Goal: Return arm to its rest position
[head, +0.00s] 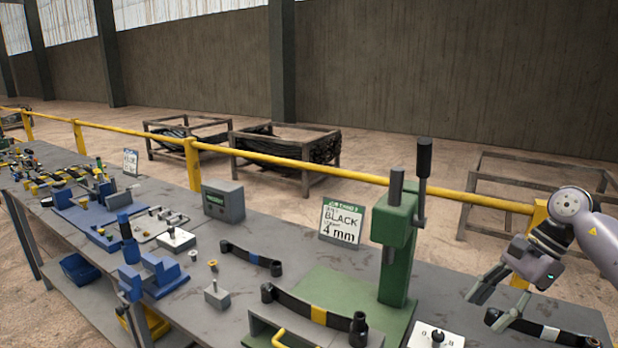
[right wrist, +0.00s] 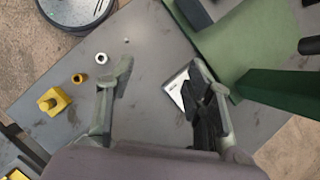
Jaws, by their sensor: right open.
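My right gripper (head: 490,308) hangs open over the right end of the grey workbench in the head view, with my arm coming in from the right edge. A black leaf spring with a white band (head: 548,332) lies on the bench just below and beside its fingers; I cannot tell whether they touch. In the right wrist view the gripper (right wrist: 160,66) has its two fingers wide apart, with bare grey bench between them. A white-faced plate (right wrist: 178,91) lies near the right finger. My left gripper is in neither view.
A green press (head: 398,240) stands left of my right gripper, beside a sign reading BLACK 4 mm (head: 341,222). A black spring with a yellow band (head: 318,314) lies in front. Blue fixtures (head: 160,275) stand further left. A yellow rail (head: 290,162) runs behind the bench.

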